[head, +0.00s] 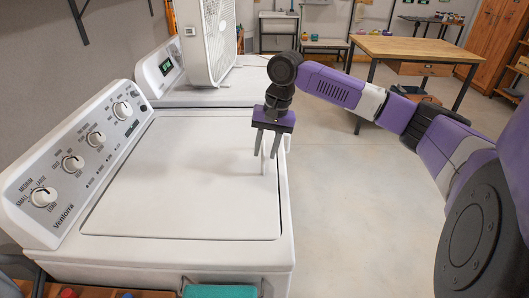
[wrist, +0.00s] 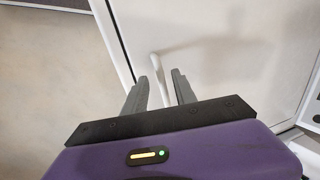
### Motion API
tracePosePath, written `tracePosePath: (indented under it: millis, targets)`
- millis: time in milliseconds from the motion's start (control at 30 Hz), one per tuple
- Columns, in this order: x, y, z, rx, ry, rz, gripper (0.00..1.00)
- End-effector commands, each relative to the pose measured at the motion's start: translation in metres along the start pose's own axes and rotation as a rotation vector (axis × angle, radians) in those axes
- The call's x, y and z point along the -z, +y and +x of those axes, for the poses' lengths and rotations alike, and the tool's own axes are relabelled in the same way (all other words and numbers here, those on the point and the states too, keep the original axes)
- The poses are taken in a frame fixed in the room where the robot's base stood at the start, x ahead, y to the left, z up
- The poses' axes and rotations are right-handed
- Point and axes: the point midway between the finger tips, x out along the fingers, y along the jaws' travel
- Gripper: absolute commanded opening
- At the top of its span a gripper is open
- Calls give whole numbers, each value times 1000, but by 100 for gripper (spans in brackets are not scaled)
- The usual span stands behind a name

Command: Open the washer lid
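The white washer (head: 160,255) stands on the left in the head view. Its flat lid (head: 185,190) lies shut on top. A small white handle (wrist: 156,62) at the lid's right edge stands out in the wrist view. My gripper (head: 266,155) points down over the lid's right side, close to the handle. In the wrist view my gripper (wrist: 159,80) has its two grey fingers apart, with the handle between and just beyond their tips. I see gaps beside the handle, and no clear contact. The handle is partly hidden by the fingers in the head view.
The washer's knob panel (head: 80,165) rises along the lid's left side. A second white appliance (head: 215,85) stands behind, with a box fan (head: 208,40) on it. Open concrete floor (head: 345,200) lies to the right. A wooden table (head: 415,48) stands farther back.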

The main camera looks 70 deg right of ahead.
Motion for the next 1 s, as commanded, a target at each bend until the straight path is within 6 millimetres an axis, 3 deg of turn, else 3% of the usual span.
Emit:
tracePosePath:
  millis: [200,433,467,633,1000]
  targets:
    - [0,0,14,0,0,-1,33]
    - [0,0,15,0,0,-1,33]
    - [0,0,15,0,0,-1,31]
    - [0,0,15,1,0,-1,0]
    - [0,0,15,0,1,-1,0]
